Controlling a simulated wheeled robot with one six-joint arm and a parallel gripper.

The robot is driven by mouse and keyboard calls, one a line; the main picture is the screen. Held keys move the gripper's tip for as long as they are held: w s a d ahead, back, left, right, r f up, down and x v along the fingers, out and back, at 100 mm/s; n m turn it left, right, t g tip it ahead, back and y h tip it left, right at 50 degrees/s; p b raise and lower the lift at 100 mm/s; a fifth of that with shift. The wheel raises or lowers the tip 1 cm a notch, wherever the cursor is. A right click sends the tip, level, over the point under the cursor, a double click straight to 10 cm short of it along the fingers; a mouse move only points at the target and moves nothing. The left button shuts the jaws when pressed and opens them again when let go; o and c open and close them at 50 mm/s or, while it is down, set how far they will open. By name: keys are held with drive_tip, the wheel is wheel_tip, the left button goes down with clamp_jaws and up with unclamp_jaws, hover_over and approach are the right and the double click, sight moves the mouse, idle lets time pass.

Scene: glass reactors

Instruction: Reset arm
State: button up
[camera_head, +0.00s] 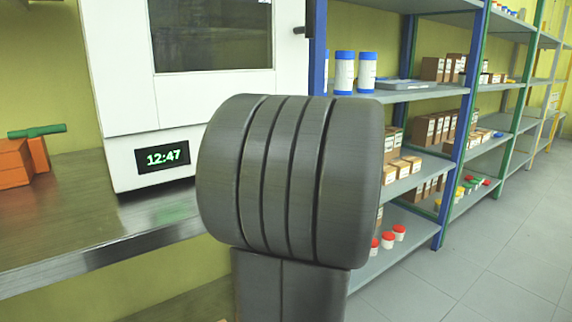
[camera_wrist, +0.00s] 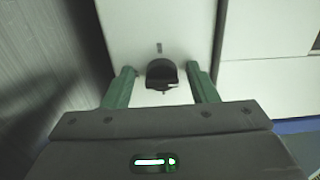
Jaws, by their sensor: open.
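My gripper (camera_wrist: 160,71) shows in the wrist view with its two green fingers apart. A small black knob-like part (camera_wrist: 161,74) on a white panel (camera_wrist: 158,22) appears between the fingertips. I cannot tell how far it is from them, but no grip on it shows. In the head view, my dark grey arm fills the middle and the gripper itself is not visible. Part of the white cabinet (camera_head: 119,60) and the shelves is hidden behind the arm.
The cabinet has a dark window (camera_head: 210,35) and a clock display (camera_head: 162,157), and stands on a bench (camera_head: 60,235). Orange boxes (camera_head: 15,163) with a green bar sit at left. Shelving (camera_head: 455,130) with bottles and boxes stands at right. The right floor (camera_head: 490,255) is clear.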

drive_tip(key=shift+s+d+r+m+p, duration=0.15)
drive_tip(key=shift+r+m+p, duration=0.2)
drive_tip(key=shift+m+p, duration=0.4)
drive_tip(key=m+p, duration=0.6)
drive_tip(key=p, duration=0.5)
drive_tip(key=shift+r+m, duration=0.1)
drive_tip(key=shift+m, duration=0.25)
drive_tip(key=m+p, duration=0.6)
drive_tip(key=p, duration=0.5)
drive_tip(key=shift+d+m, duration=0.1)
drive_tip(key=shift+m, duration=0.3)
drive_tip(key=shift+m+p, duration=0.8)
drive_tip(key=shift+p, duration=0.3)
drive_tip(key=shift+f, duration=0.2)
